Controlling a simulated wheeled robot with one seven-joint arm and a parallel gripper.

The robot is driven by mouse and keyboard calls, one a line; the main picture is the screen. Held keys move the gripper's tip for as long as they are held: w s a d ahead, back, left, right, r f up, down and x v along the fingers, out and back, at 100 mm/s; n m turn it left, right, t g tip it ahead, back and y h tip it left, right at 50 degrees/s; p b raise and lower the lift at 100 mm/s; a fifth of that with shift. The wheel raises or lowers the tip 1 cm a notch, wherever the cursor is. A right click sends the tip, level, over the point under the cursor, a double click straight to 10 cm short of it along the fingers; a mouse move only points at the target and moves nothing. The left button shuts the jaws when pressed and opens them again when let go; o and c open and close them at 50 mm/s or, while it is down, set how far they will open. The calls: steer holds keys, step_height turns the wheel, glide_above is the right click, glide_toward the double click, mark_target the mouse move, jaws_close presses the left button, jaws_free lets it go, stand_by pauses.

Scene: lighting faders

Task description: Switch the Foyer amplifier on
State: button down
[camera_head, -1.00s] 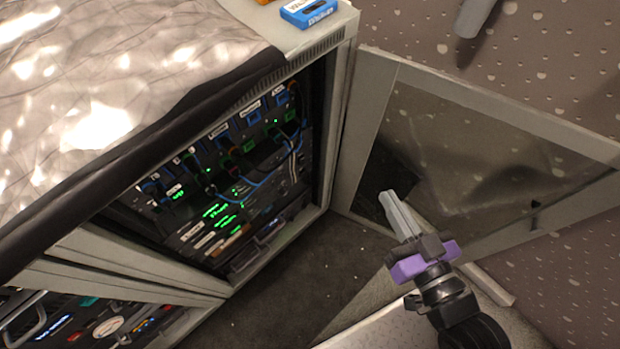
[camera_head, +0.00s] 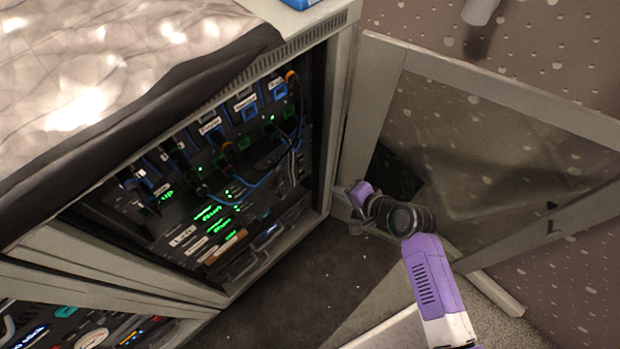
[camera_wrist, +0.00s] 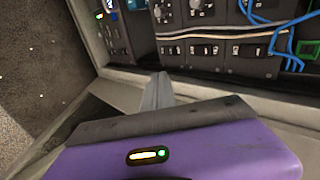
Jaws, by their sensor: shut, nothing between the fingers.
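The amplifier rack (camera_head: 215,190) stands open at the centre left of the head view, with labelled units, blue and black cables and green lights inside. I cannot read which label says Foyer. In the wrist view, a row of black rocker switches (camera_wrist: 205,50) on a dark panel lies beyond the fingertips, with knobs above it. My gripper (camera_wrist: 158,90) is shut and empty, its grey fingers pointing at the rack's lower edge, apart from the switches.
The rack's glazed door (camera_head: 480,150) stands open to the right, close to my arm. Blue cables (camera_wrist: 290,35) hang in front of the panel at the right of the wrist view. A second cabinet (camera_head: 90,325) is at lower left. Dark floor (camera_head: 285,290) lies below the rack.

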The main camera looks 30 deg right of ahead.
steer(key=shift+s+a+f, duration=0.1)
steer(key=shift+s+a, duration=0.1)
steer(key=shift+a, duration=0.1)
steer(key=shift+w+f, duration=0.1)
steer(key=b, duration=0.3)
glide_toward(303, 176)
steer(key=x, duration=0.5)
steer(key=shift+f, duration=0.2)
steer(key=shift+w+a, duration=0.1)
steer(key=shift+w, duration=0.15)
